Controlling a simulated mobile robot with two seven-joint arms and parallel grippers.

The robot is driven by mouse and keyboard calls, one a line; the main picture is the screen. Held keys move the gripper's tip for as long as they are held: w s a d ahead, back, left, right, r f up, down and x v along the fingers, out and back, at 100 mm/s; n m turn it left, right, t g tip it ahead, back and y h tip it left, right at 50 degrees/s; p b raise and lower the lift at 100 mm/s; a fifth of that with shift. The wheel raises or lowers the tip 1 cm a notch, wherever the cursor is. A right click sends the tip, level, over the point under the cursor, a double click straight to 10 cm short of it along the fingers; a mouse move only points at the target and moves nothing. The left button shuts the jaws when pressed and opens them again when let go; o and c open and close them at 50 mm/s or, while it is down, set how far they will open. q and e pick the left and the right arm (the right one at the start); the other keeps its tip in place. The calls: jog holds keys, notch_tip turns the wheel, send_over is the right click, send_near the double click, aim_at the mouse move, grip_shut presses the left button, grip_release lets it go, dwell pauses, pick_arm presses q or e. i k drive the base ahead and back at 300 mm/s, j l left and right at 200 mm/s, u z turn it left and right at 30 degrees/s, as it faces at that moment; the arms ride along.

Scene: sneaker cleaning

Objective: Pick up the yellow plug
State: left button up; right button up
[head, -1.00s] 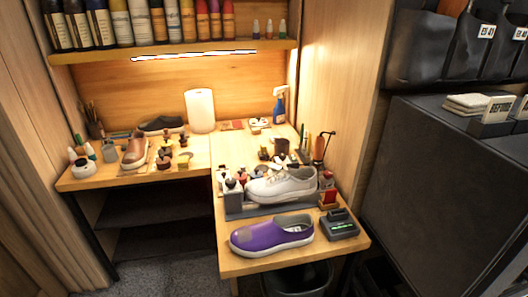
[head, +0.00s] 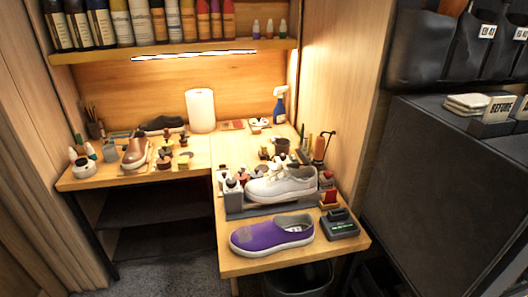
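A small yellowish item (head: 183,160) lies on the left part of the L-shaped workbench, to the right of a brown shoe (head: 137,153). It is too small to tell whether it is the yellow plug. Another small cluster with a yellowish spot (head: 264,153) is near the inner corner of the bench. No other yellow plug can be made out. Neither of my grippers shows in the head view.
A white sneaker (head: 283,184) rests on a grey rack among bottles. A purple shoe (head: 271,236) and a dark device (head: 339,224) are at the front edge of the workbench (head: 240,264). A paper roll (head: 200,111) and a blue spray bottle (head: 280,106) stand behind.

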aim_at(263, 146)
jog(key=z, duration=0.9)
jog(key=j+z, duration=0.5)
jog(key=k+j+z, duration=0.1)
jog(key=j+z, duration=0.2)
jog(key=z, duration=0.15)
jog(key=k+j+z, duration=0.25)
jog(key=j, duration=0.15)
jog(key=k+j+z, duration=0.15)
jog(key=j+z, duration=0.15)
jog(key=k+j, duration=0.4)
jog(key=j, duration=0.2)
jog(key=k+j+z, duration=0.15)
jog(key=k+j, duration=0.2)
jog(key=j, duration=0.25)
jog(key=k+j, duration=0.45)
jog(key=i+j+z, duration=0.05)
jog(key=j, duration=0.1)
